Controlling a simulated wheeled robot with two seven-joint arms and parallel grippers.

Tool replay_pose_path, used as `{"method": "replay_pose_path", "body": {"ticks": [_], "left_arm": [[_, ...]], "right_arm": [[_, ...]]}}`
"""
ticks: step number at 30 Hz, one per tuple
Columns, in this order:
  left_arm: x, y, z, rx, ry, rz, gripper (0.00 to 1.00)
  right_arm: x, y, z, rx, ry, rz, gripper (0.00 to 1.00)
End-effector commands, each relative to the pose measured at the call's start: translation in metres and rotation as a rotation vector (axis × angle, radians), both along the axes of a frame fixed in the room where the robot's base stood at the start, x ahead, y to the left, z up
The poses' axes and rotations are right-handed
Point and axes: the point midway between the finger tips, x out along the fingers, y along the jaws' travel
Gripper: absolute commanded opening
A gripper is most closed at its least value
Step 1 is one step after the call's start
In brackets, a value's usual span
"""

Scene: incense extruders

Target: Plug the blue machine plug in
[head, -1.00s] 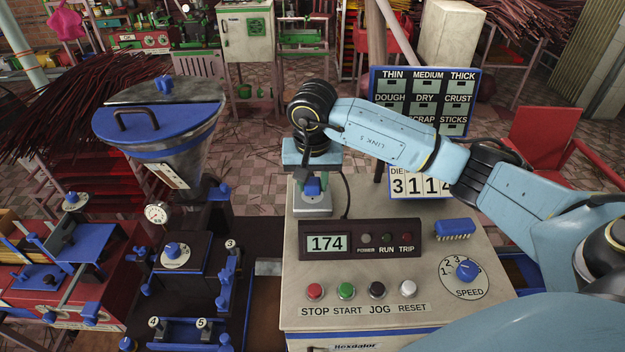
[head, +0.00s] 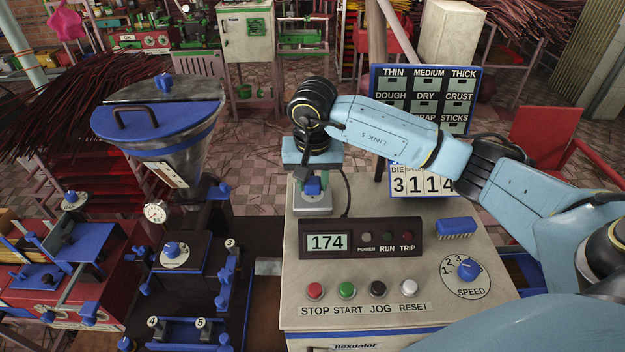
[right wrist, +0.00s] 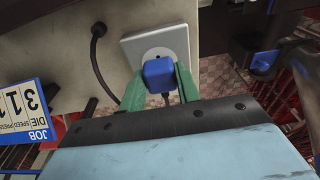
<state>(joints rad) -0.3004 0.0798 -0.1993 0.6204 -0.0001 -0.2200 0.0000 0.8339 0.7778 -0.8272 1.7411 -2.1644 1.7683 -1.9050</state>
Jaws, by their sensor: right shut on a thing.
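The blue plug (head: 313,187) is between the green fingers of my right gripper (head: 312,183), at the back left of the machine's control cabinet. In the right wrist view, the blue plug (right wrist: 160,75) is held between both fingers of the gripper (right wrist: 160,88). The pale square socket (right wrist: 157,48) is directly behind the plug, and part of its round recess shows above it. In the head view, the socket (head: 311,208) is just below the plug. The plug's pins are hidden, and I cannot tell whether they are in the socket. My left gripper is out of view.
A dark display box (head: 360,242) reading 174 stands in front of the socket. A dark cable (right wrist: 95,75) runs beside the socket. A blue brush (head: 456,227) and a speed dial (head: 467,270) are to the right. A hopper (head: 165,125) stands to the left.

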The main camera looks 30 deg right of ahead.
Motion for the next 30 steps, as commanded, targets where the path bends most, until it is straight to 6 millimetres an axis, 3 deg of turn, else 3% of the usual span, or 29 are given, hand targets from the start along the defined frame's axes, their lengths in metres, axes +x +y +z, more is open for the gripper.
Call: {"method": "replay_pose_path", "body": {"ticks": [30], "left_arm": [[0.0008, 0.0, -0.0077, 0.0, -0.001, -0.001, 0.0]], "right_arm": [[0.0002, 0.0002, -0.0003, 0.0, -0.001, 0.0, 0.09]]}}
